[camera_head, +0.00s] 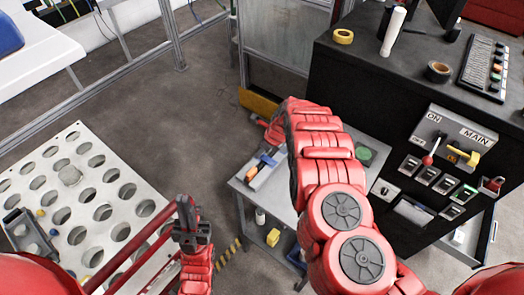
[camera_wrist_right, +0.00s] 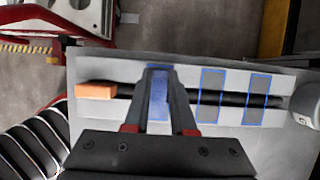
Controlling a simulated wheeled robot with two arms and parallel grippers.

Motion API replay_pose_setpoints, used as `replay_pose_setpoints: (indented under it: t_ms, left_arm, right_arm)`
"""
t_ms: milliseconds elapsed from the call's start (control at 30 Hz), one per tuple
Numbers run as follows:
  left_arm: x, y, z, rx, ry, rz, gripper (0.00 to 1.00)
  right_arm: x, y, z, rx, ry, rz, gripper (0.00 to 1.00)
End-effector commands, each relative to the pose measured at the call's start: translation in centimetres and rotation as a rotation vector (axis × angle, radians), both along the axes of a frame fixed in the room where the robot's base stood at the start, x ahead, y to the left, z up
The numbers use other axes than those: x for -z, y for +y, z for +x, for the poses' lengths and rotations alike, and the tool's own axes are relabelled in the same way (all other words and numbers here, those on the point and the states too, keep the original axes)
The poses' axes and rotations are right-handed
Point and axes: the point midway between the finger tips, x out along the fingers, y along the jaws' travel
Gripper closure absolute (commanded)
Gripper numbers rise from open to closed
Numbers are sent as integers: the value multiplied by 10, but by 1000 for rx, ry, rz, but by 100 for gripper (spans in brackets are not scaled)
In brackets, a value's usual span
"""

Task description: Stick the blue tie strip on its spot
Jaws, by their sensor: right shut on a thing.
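The blue tie strip (camera_wrist_right: 159,98) is between the two fingers of my right gripper (camera_wrist_right: 158,72) in the right wrist view, and the gripper is shut on it. The strip lies across the line of a black cable (camera_wrist_right: 233,99), over the leftmost of the blue-outlined spots. Two more blue-outlined spots (camera_wrist_right: 209,84) (camera_wrist_right: 259,84) are to its right, without strips. I cannot tell whether the strip touches the surface. In the head view my right arm hides the right gripper. My left gripper (camera_head: 191,236) is at lower centre-left, away from the bench; its jaw state is unclear.
An orange block (camera_wrist_right: 96,91) sits at the cable's left end. The grey bench (camera_head: 246,187) also holds a green disc (camera_head: 363,153). A black cabinet with switches (camera_head: 430,175) stands close on the right. A perforated white table (camera_head: 75,215) is at left.

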Motion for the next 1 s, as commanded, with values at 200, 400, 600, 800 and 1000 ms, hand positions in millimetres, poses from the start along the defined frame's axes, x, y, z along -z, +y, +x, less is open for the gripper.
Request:
replay_pose_setpoints:
  t_ms: [200,400,600,800,1000]
  left_arm:
    - [3,0,0,0,0,0,100]
    - [3,0,0,0,0,0,100]
    - [4,0,0,0,0,0,100]
    - [6,0,0,0,0,0,100]
    - [7,0,0,0,0,0,100]
  right_arm:
    - [1,0,0,0,0,0,100]
    - [0,0,0,-1,0,0,100]
    - [0,0,0,0,0,0,100]
    - [4,0,0,0,0,0,100]
    - [4,0,0,0,0,0,100]
